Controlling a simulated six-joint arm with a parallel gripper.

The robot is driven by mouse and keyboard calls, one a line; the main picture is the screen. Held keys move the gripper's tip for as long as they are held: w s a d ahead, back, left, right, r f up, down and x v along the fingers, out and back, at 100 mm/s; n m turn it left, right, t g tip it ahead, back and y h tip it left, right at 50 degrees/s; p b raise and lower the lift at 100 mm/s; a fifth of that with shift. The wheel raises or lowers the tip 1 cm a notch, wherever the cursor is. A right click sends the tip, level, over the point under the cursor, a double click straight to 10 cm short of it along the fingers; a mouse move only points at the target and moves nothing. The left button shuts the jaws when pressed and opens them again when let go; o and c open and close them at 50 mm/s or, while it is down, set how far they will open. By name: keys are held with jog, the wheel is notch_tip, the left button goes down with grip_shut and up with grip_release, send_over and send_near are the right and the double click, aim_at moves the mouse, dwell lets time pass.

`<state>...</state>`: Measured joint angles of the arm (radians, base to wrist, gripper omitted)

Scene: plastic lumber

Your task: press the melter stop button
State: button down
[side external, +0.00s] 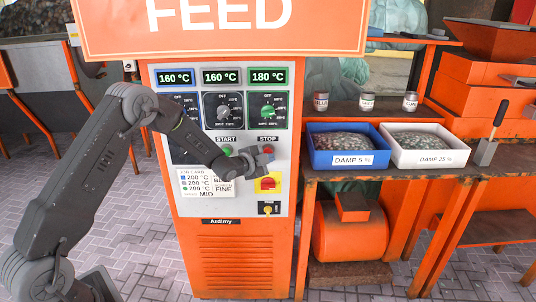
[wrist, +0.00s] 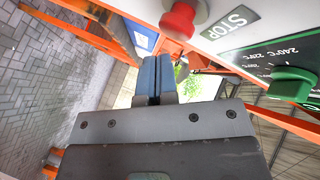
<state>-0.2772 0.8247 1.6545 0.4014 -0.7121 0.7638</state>
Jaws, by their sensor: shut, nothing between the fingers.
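The melter stop button is a red knob under the STOP label (side external: 267,139) on the orange cabinet's grey panel. In the side external view it is largely hidden behind my gripper (side external: 264,158), which is in front of the panel. In the wrist view the red stop button (wrist: 181,19) stands out from the panel beside the STOP label (wrist: 225,23). My gripper's blue-grey fingers (wrist: 155,75) are shut together and empty. The button appears above and right of the fingertips there, with a gap between them in the picture.
The green start button (side external: 227,150) is left of my gripper. A red-and-yellow switch (side external: 268,183) is just below it. Dials, including a green one (side external: 268,112), sit above. A blue bin (side external: 318,162) and a white bin (side external: 393,160) stand on the bench to the right.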

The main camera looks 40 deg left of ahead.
jog(key=shift+s+d, duration=1.75)
jog(key=s+d+r+n+g+y, duration=0.1)
jog(key=s+d+r+n+g, duration=0.15)
jog(key=s+r, duration=0.4)
jog(key=s+d+r+n+g, duration=0.2)
jog(key=s+r+n, duration=0.1)
jog(key=s+r, duration=0.4)
jog(key=s+d+r+n+g, duration=0.1)
jog(key=s+d+n+g, duration=0.1)
jog(key=s, duration=1)
jog(key=s+d+r+n+g+h, duration=0.1)
jog(key=s+d+n+g, duration=0.2)
jog(key=s, duration=0.9)
jog(key=shift+s+d+r+n, duration=0.15)
jog(key=shift+s+r+n, duration=0.2)
jog(key=shift+n, duration=0.1)
jog(key=c, duration=1.8)
grip_release()
